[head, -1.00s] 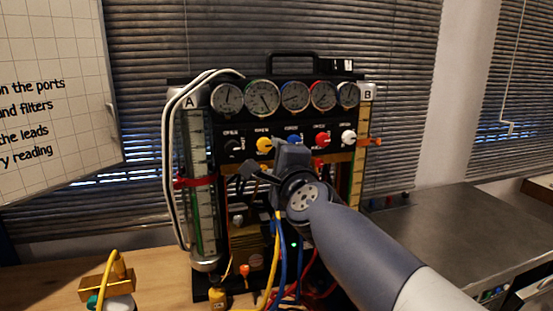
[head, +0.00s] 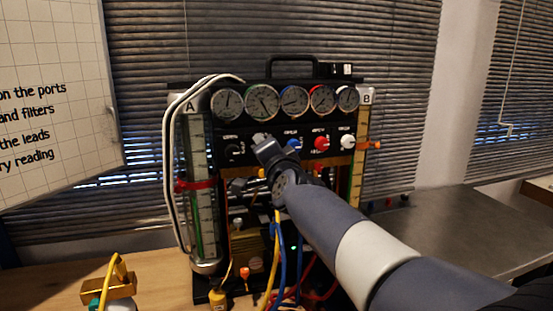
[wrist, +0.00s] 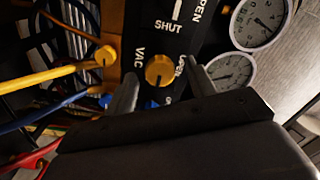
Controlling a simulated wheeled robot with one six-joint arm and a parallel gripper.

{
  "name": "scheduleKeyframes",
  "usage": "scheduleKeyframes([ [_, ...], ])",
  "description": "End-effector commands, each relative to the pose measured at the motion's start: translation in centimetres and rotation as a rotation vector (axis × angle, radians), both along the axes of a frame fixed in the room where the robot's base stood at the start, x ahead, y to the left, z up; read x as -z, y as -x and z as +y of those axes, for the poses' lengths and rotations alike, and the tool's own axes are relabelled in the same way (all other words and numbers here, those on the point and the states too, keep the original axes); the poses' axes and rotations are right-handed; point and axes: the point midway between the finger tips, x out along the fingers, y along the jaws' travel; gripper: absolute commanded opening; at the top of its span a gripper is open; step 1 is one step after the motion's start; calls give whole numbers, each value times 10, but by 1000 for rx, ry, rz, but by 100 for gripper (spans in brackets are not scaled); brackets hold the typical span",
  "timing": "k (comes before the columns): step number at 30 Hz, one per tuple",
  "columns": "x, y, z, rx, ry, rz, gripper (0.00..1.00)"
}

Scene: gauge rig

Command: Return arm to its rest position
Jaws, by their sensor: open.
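My arm reaches in from the lower right in the head view, with my gripper (head: 262,142) in front of the gauge rig's panel (head: 226,136). In the wrist view my gripper (wrist: 158,90) is open. Its two fingers stand apart on either side of a yellow knob (wrist: 159,70) marked VAC. I cannot tell whether a finger touches the knob. Nothing shows held between the fingers. In the head view my wrist hides the yellow knob and part of the panel.
Several round gauges (head: 263,101) line the rig's top. A red knob (head: 321,144) and a white knob (head: 347,142) sit right of my gripper. Yellow hose (head: 273,262) and blue hose (head: 283,262) hang below. The steel counter (head: 450,225) at right is clear.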

Motion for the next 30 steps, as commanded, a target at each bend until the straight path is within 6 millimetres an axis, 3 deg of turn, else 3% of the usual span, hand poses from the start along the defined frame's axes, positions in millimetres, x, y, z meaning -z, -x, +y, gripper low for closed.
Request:
scheduleKeyframes([
  [15,-5,0,0,0,621,-177,52],
  [30,-1,0,0,0,862,-248,52],
])
